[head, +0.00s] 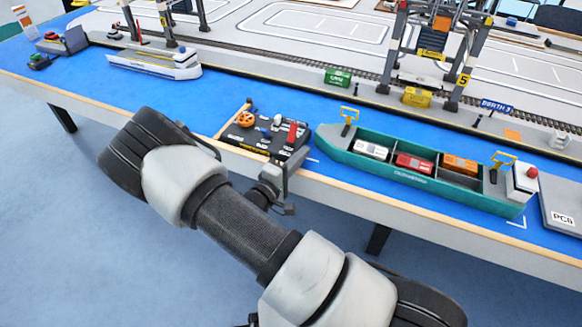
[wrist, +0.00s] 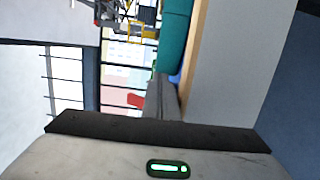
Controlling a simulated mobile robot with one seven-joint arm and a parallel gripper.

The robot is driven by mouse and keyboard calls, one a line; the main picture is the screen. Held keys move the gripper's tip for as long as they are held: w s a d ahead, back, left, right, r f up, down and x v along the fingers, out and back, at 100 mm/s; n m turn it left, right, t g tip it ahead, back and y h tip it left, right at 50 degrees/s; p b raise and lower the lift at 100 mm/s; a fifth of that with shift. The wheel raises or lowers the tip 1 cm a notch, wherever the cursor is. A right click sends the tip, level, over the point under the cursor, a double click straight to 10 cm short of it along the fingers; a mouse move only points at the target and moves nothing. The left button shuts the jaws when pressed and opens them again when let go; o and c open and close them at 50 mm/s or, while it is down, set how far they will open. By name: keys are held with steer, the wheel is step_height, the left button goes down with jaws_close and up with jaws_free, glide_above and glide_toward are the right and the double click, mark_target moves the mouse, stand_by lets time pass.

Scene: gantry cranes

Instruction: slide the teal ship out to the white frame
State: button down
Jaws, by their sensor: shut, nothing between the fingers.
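The teal ship (head: 385,180) lies along the blue table top at the right, with containers in its hold and a yellow bracket (head: 349,116) near its left end. Its teal side also shows at the top of the wrist view (wrist: 174,40). White corner lines (head: 517,222) of the frame show on the blue between the ship's right end and the table's front edge; the rest of the frame is hard to make out. My gripper (head: 297,160) is shut and empty, left of the ship's left end near the front edge.
A black control panel (head: 250,138) with an orange wheel and red lever stands just left of my gripper. A grey PCB block (head: 562,212) stands right of the ship. The quay with a gantry crane (head: 462,75) lies behind. A white ship (head: 150,66) is farther left.

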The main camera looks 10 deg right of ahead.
mark_target(328, 146)
steer(key=d, duration=0.2)
steer(key=w+d, duration=0.1)
steer(key=d, duration=0.1)
steer(key=shift+d, duration=0.45)
steer(key=shift+s+d, duration=0.1)
steer(key=shift+d, duration=1)
